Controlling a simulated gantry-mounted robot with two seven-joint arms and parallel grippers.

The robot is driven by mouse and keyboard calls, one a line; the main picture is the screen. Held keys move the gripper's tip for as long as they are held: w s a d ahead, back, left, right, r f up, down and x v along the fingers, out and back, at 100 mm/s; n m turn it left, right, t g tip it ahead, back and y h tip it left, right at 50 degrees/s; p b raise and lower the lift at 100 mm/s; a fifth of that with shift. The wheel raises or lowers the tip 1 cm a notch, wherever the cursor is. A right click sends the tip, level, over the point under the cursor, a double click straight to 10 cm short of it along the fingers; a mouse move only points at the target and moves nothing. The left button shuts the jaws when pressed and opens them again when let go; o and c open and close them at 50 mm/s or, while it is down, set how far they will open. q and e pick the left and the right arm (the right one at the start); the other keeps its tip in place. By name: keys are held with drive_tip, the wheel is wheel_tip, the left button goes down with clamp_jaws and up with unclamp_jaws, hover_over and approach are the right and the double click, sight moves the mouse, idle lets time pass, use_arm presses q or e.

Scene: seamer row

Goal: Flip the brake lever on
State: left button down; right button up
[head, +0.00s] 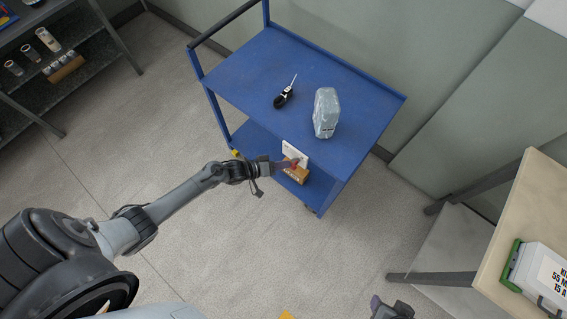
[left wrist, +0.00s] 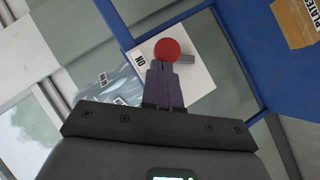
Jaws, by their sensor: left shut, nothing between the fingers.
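The brake lever has a red ball knob (left wrist: 167,50) in front of a white plate (left wrist: 198,75) marked "ON" in the left wrist view. A short grey piece shows beside the knob. In the head view the white plate (head: 295,153) is at the front side of the blue cart (head: 250,80), and the lever is mostly hidden by my gripper. My left gripper (left wrist: 165,82) is shut and empty, its fingertips at the knob; I cannot tell whether they touch. My right gripper (head: 388,309) is partly in view at the bottom edge, far from the cart.
A cardboard box (head: 297,174) sits by the plate, lower down. A dark shelf (head: 80,80) stands left, a bench (head: 530,200) right. Open floor lies between.

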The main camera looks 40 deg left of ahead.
use_arm(q)
drive_tip(key=shift+r, duration=0.1)
drive_tip(key=w+a+r+p+v, duration=0.1)
drive_tip(key=p+v, duration=0.3)
drive_tip(key=v, duration=0.8)
drive_tip(key=shift+a+r, duration=0.25)
drive_tip(key=shift+r, duration=0.35)
